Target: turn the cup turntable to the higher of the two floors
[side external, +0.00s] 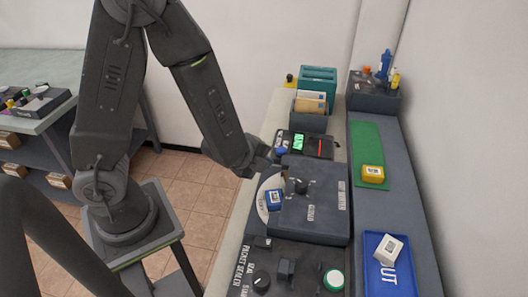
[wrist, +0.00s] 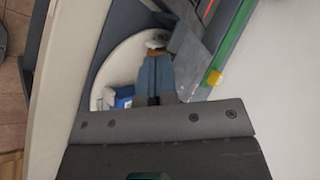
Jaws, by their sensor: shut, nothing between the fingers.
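The turntable is a white disc (side external: 263,188) on the near-left side of a grey housing (side external: 318,205), which covers part of it. A blue block with a white label (side external: 273,200) sits on the disc's exposed part. In the wrist view the disc (wrist: 118,68) curves around my gripper (wrist: 156,62), and the blue block (wrist: 123,97) lies to its left. My gripper's fingers are together and empty, over the disc. A small brown piece with a white top (wrist: 157,46) is at the fingertips; I cannot tell whether they touch. The fingertips are unclear in the side view.
A dark panel with a green display (side external: 299,142) lies behind the housing. A yellow block (side external: 373,174) sits on a green mat (side external: 367,146); a blue tray (side external: 390,282) holds a white block (side external: 388,250).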

